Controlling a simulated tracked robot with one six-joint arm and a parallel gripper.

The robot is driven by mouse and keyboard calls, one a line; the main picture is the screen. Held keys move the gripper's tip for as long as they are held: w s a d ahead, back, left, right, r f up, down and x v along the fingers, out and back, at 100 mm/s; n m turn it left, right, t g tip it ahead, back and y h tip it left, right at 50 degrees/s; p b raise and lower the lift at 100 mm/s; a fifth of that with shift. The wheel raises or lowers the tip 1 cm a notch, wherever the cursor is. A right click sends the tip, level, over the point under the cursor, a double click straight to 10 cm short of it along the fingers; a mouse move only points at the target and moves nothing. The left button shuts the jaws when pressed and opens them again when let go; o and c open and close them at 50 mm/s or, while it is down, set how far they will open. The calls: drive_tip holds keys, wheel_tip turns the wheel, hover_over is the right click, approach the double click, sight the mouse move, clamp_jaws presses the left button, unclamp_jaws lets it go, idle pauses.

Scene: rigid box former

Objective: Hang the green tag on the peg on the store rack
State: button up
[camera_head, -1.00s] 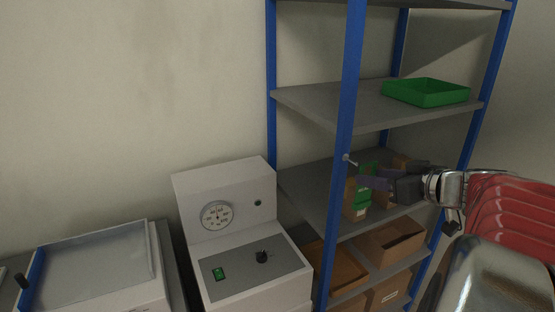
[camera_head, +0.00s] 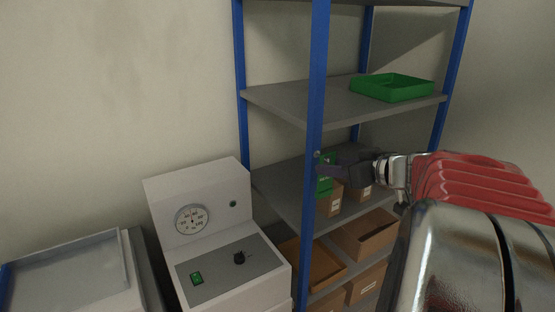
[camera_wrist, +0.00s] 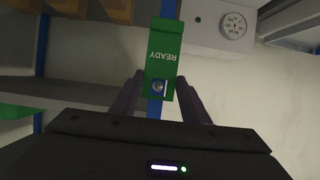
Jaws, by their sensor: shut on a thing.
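The green tag (camera_wrist: 164,45), marked READY, is between the fingers of my gripper (camera_wrist: 160,82) in the wrist view. My gripper is shut on it. The tag also shows in the head view (camera_head: 325,185), beside the rack's front blue post. The peg (camera_wrist: 158,86) shows its round metal end against the tag's face, near the tag's end by my gripper. I cannot tell how far the peg passes through the tag. In the head view the peg (camera_head: 318,154) is on the blue post, and my gripper (camera_head: 327,169) is just below and right of it.
The store rack (camera_head: 317,80) has grey shelves with a green tray (camera_head: 392,88) above and brown boxes (camera_head: 362,236) below. A white machine with a dial (camera_head: 195,190) stands left of the rack. Bare wall lies behind.

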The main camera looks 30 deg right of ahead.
drive_tip(key=shift+x, duration=0.95)
drive_tip(key=shift+f, duration=0.1)
drive_tip(key=o, duration=1.4)
drive_tip(key=shift+c, duration=0.2)
drive_tip(key=v, duration=1.3)
drive_tip(key=shift+s, duration=0.35)
